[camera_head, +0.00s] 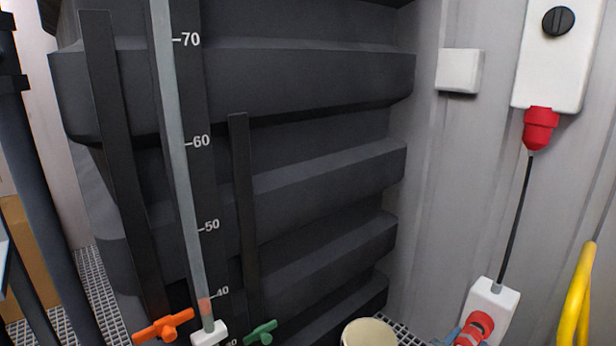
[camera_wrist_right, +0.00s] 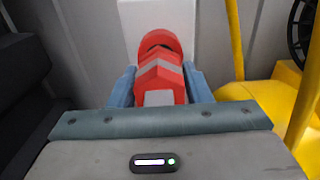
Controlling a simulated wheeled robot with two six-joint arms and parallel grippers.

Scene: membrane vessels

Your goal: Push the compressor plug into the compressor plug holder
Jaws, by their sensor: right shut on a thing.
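The compressor plug (camera_wrist_right: 160,72) is red with grey patches. My right gripper (camera_wrist_right: 160,86) is shut on it, with one blue-grey finger on each side. A white box (camera_wrist_right: 157,15), which looks like the plug holder, is right behind the plug's far end. In the head view the red plug (camera_head: 478,326) is at the front of the white box (camera_head: 496,300) at the lower right. The tip of my right gripper (camera_head: 457,337) just shows at the bottom edge. How deep the plug sits in the holder is hidden. My left gripper does not show.
A black cable (camera_head: 515,220) runs from the white box up to a red connector (camera_head: 540,128) under a white switch box (camera_head: 552,60). A yellow rail (camera_head: 575,300) stands close on the right. A dark ribbed tank (camera_head: 320,190) fills the middle. A cream-coloured container (camera_head: 368,333) is at the bottom.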

